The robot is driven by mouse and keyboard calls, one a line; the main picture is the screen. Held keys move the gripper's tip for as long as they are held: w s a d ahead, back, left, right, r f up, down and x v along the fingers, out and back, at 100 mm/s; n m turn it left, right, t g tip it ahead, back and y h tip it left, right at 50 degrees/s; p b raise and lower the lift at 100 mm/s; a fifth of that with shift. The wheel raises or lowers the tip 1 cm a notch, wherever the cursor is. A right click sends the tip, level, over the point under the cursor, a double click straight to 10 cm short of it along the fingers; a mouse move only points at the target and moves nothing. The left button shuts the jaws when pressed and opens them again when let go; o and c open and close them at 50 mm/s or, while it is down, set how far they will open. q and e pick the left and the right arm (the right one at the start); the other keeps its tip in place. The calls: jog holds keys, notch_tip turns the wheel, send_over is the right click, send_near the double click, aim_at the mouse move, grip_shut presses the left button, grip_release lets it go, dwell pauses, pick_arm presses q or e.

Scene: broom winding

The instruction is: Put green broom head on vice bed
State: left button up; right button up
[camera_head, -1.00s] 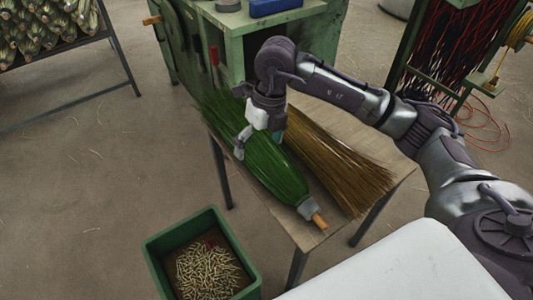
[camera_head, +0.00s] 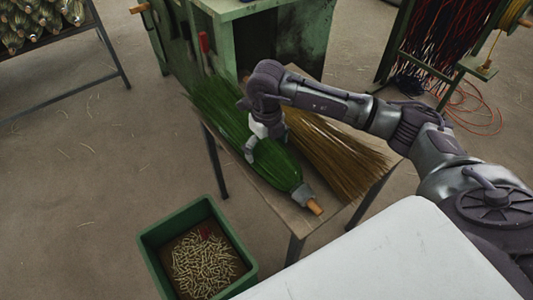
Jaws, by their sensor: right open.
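The green broom head (camera_head: 270,163) lies on a small wooden table, its bristles fanning to the upper left and its grey collar with an orange stub at the lower right. My right gripper (camera_head: 263,146) is open over the middle of the green broom head, with one finger on its near left side; the other finger is partly hidden, and I cannot tell whether they touch. No vice bed can be made out for certain. My left gripper is not in view.
A brown broom head (camera_head: 335,155) lies just right of the green one on the table (camera_head: 300,222). A green bin of small pieces (camera_head: 165,228) stands on the floor. A green cabinet (camera_head: 230,45) stands behind. A white surface (camera_head: 390,260) fills the lower right.

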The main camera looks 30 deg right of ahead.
notch_tip(320, 180, down, 2)
jog(key=shift+f, duration=0.2)
jog(key=c, duration=1)
jog(key=shift+c, duration=1.3)
jog(key=shift+w+r, duration=0.1)
jog(key=shift+r, duration=0.05)
